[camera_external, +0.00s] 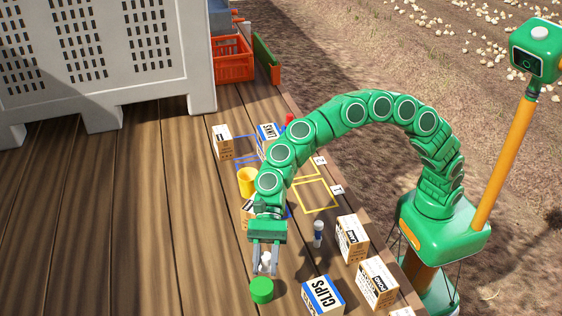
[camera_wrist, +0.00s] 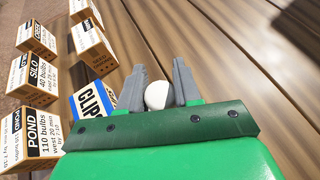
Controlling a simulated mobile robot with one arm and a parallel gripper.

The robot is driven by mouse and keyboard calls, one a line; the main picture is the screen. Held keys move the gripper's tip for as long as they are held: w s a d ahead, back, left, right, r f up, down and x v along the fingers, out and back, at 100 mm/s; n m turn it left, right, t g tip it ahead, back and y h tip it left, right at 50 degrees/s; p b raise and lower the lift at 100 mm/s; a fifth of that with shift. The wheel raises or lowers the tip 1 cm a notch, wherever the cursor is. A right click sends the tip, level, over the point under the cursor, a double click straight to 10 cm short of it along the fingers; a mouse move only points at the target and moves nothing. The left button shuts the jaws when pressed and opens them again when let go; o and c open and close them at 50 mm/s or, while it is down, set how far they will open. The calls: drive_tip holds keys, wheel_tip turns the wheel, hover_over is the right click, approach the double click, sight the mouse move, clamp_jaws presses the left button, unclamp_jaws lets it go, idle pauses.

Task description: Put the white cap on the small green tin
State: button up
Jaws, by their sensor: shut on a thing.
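The white cap (camera_external: 265,260) is between the fingers of my gripper (camera_external: 265,268), which is shut on it. In the wrist view the cap (camera_wrist: 157,95) shows as a rounded white piece between the two grey fingers of my gripper (camera_wrist: 159,76). The small green tin (camera_external: 261,290) stands on the wooden deck, just below the fingertips in the external picture. I cannot tell the exact height of the cap above the deck. The tin does not show in the wrist view.
A CLIPS box (camera_external: 323,296) stands right of the tin. Cartons (camera_external: 352,238) line the deck's right edge. A small grey-blue bottle (camera_external: 318,232) stands between. A yellow cup (camera_external: 247,182) and a LINKS box (camera_external: 267,140) are behind my gripper. The deck left of the tin is clear.

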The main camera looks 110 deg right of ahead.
sight(261, 267)
drive_tip(key=shift+w+a+f, duration=0.25)
drive_tip(key=shift+w+f, duration=0.45)
drive_tip(key=shift+f, duration=0.2)
drive_tip(key=shift+w+f, duration=0.1)
drive_tip(key=shift+f, duration=1.5)
drive_tip(key=shift+f, duration=0.15)
drive_tip(key=o, duration=1)
drive_tip(key=shift+d+r, duration=0.1)
drive_tip(key=shift+r, duration=0.15)
drive_tip(key=v, duration=1.1)
drive_tip(key=shift+d+r, duration=0.1)
drive_tip(key=shift+d, duration=0.2)
drive_tip(key=shift+s, duration=0.25)
